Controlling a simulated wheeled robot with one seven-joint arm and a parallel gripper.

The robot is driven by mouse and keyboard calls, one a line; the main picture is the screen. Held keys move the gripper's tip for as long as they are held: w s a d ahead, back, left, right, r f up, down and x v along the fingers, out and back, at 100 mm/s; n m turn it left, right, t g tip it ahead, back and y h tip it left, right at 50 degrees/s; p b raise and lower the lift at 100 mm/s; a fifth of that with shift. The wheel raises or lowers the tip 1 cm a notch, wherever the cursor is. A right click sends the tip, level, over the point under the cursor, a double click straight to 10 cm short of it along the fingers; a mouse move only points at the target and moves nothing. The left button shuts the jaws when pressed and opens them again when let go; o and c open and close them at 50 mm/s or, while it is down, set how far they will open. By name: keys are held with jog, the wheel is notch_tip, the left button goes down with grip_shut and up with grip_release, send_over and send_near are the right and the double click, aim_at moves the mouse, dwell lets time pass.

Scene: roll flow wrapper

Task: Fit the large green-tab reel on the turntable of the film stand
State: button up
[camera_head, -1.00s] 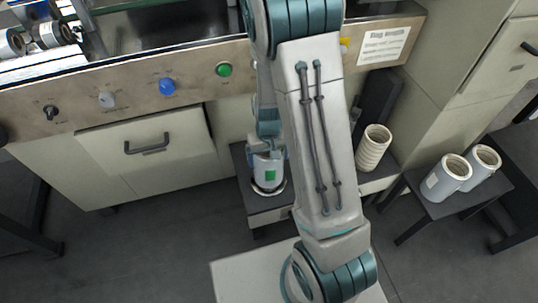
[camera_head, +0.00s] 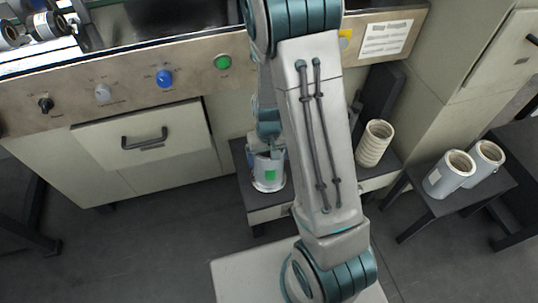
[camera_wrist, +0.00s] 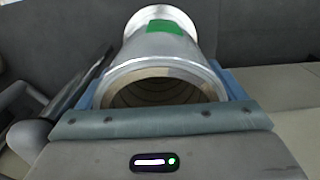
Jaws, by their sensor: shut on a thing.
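The large reel (camera_head: 266,163) with a green tab stands upright over the dark-topped film stand (camera_head: 240,157). Its open core faces the camera in the wrist view, with the green tab (camera_wrist: 165,28) near the far end. My gripper (camera_head: 264,152) is shut on the reel near its upper end, with blue fingers on both sides. The turntable (camera_head: 268,187) shows as a pale round rim under the reel. The reel's lower end is at or very near it; I cannot tell whether it is fully seated.
A cream ribbed roll (camera_head: 374,145) stands on the right of the stand, behind my arm. Two grey-white reels (camera_head: 448,174) stand on a dark side table (camera_head: 440,205) at the right. The machine's control panel (camera_head: 130,90) and a cabinet with a handle (camera_head: 144,140) are behind and left.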

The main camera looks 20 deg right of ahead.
jog(key=o, duration=1)
jog(key=shift+o, duration=0.2)
notch_tip(320, 180, up, 14)
jog(key=p, duration=0.5)
jog(key=shift+f, duration=0.1)
jog(key=s+r+t+p, duration=0.1)
jog(key=s+r+p, duration=0.3)
jog(key=r+p, duration=0.4)
jog(key=s+r+t+p, duration=0.1)
jog(key=s+r+p, duration=0.4)
jog(key=r, duration=1.4)
jog(key=s+r+p, duration=0.4)
jog(key=r+p, duration=0.9)
jog(key=r, duration=0.1)
jog(key=shift+s+t, duration=0.2)
jog(key=shift+t, duration=0.2)
